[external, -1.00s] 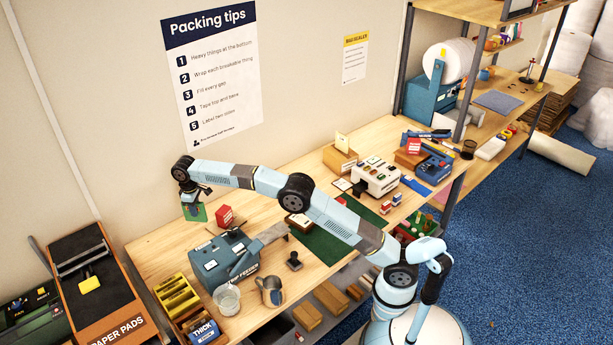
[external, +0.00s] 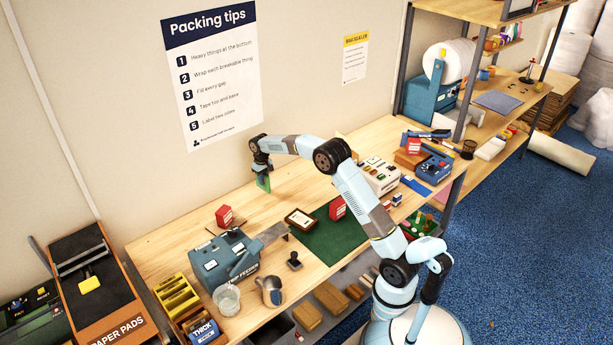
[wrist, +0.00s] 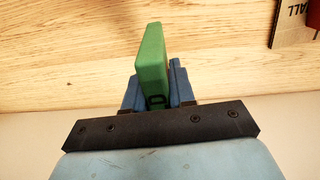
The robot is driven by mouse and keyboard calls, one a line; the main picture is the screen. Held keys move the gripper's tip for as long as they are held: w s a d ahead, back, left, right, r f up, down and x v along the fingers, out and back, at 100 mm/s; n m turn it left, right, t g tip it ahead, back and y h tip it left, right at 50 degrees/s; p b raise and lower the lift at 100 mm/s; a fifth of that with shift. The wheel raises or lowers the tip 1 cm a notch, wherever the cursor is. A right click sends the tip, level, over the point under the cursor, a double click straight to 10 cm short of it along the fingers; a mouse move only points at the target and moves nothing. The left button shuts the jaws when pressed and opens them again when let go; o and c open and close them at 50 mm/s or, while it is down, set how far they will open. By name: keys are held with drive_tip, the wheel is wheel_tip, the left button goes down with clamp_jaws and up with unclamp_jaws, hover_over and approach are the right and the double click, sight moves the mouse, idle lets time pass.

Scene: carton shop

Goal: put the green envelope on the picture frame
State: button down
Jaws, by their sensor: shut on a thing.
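My gripper (external: 262,171) is shut on the green envelope (external: 264,183) and holds it upright above the back of the wooden table. In the wrist view the green envelope (wrist: 150,58) stands up between the blue fingers (wrist: 157,94). The picture frame does not show in the wrist view.
A red box (external: 225,215) stands left of the frame and another red box (external: 338,208) is on the green mat (external: 328,240). A blue-grey feeder machine (external: 222,262) is at front left. A cardboard piece (wrist: 291,22) shows in the wrist view. Bare wood lies under my gripper.

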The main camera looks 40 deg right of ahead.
drive_tip(key=shift+m, duration=0.5)
drive_tip(key=s+d, duration=0.1)
drive_tip(key=d, duration=0.2)
drive_tip(key=d+f, duration=0.1)
drive_tip(key=d, duration=0.2)
drive_tip(key=s+d+f, duration=0.1)
drive_tip(key=d, duration=0.1)
drive_tip(key=shift+s+d+f, duration=0.25)
drive_tip(key=shift+s+d, duration=0.1)
drive_tip(key=shift+d, duration=0.05)
drive_tip(key=s+a+r+n, duration=0.2)
drive_tip(key=s+r, duration=0.4)
drive_tip(key=s, duration=0.3)
drive_tip(key=s+a+r+n, duration=0.2)
drive_tip(key=s+r, duration=0.3)
drive_tip(key=s, duration=0.4)
drive_tip(key=s+a+r+n, duration=0.1)
drive_tip(key=s+r+n, duration=0.15)
drive_tip(key=s, duration=0.75)
drive_tip(key=s+r+n, duration=0.1)
drive_tip(key=s+n, duration=0.2)
drive_tip(key=s, duration=0.7)
hover_over(302, 218)
drive_tip(key=shift+m, duration=0.25)
drive_tip(key=shift+s+f, duration=0.15)
drive_tip(key=shift+f, duration=6.45)
